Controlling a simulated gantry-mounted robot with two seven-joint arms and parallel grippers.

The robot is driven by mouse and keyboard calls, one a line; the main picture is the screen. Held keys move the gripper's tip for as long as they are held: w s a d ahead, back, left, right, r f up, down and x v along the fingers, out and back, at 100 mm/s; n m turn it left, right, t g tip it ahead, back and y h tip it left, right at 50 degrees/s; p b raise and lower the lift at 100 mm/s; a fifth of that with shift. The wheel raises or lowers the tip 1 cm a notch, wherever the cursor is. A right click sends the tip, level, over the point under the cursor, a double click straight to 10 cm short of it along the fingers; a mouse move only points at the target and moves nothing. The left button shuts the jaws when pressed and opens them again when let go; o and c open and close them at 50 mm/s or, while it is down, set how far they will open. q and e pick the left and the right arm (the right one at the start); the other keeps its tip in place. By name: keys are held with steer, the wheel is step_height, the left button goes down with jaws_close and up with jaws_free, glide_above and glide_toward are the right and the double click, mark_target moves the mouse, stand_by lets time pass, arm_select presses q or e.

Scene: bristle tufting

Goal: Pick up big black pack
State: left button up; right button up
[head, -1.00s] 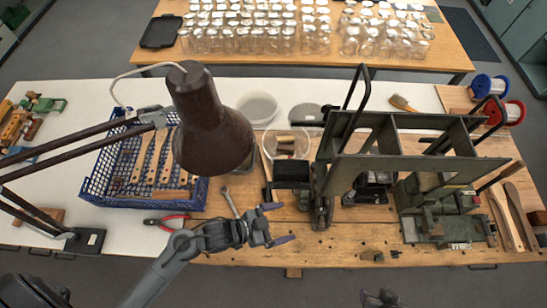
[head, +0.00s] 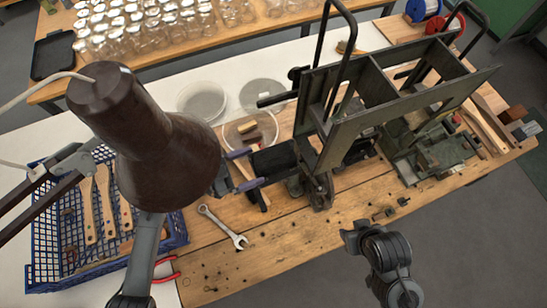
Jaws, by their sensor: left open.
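A black, box-shaped pack (head: 273,162) sits on the wooden bench, against the left side of the green metal machine. My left gripper (head: 244,169) is just left of it, with its two blue-grey fingers spread apart and pointing right toward the pack. The fingertips come close to the pack's left side; I cannot tell if they touch it. Nothing shows between the fingers except a strip of wood behind them. My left wrist is partly hidden behind the brown lamp. My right gripper (head: 352,236) is in front of the bench edge at lower right; its fingers are unclear.
The brown lamp shade (head: 165,165) covers part of the left side. A blue crate (head: 45,262) holds wooden brush handles. A clear bowl (head: 230,136) with brown blocks stands behind the gripper. A wrench (head: 222,227) and red pliers (head: 168,268) lie in front. The green machine (head: 350,140) blocks the right.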

mark_target(269, 158)
arm_select(q)
steer(key=shift+p+x, duration=0.65)
steer(key=shift+x, duration=2.5)
steer(key=shift+f, duration=0.1)
steer(key=c, duration=1.1)
steer(key=shift+c, duration=0.4)
steer(key=shift+r, duration=0.2)
